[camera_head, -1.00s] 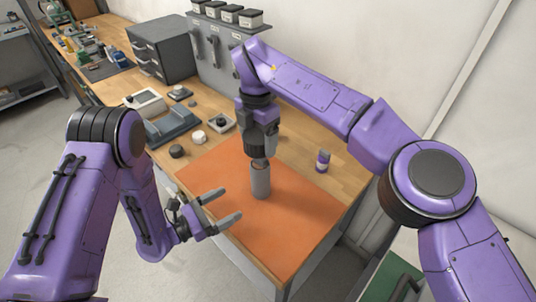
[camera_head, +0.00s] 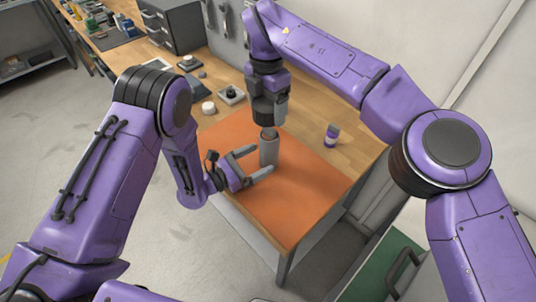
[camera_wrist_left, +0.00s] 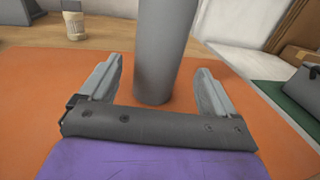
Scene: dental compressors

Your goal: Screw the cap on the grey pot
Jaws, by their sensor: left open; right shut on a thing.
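The grey pot (camera_head: 269,151) stands upright on the orange mat (camera_head: 300,205). My right gripper (camera_head: 268,122) points down over the pot's top and is shut on the cap, which is hard to make out at the dark top of the pot. I cannot tell whether the cap sits on the threads. My left gripper (camera_head: 264,159) is open and level, low over the mat, with its fingertips on either side of the pot. In the left wrist view the pot (camera_wrist_left: 165,50) stands between the spread fingers, with gaps on both sides; its top is out of view.
A white round piece (camera_head: 209,107) and a square dark-topped part (camera_head: 231,94) lie at the back left. A grey drawer box (camera_head: 172,25) stands behind. The mat's front is clear.

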